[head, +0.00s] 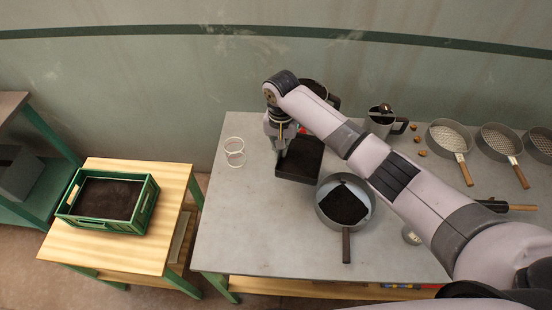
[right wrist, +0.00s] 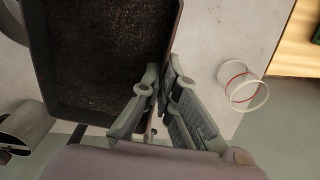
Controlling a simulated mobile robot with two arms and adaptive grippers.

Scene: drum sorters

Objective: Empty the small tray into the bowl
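The small tray (head: 313,174) is dark, rectangular and shallow, and lies near the back left of the grey table. In the right wrist view the tray (right wrist: 88,113) holds dark, grainy material. My right gripper (head: 281,146) is at the tray's left side. In the right wrist view its fingers (right wrist: 162,68) are close together, one on each side of the tray wall, and appear shut on it. A round, grey, handled vessel (head: 326,219) with dark material inside stands to the tray's right; I cannot tell whether this is the bowl. My left gripper is not in view.
A dark pot (head: 334,101) stands behind my arm. A metal jug (head: 380,126) and several handled sieves (head: 447,137) stand at the back right. A green crate (head: 148,206) of dark material sits on a wooden table.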

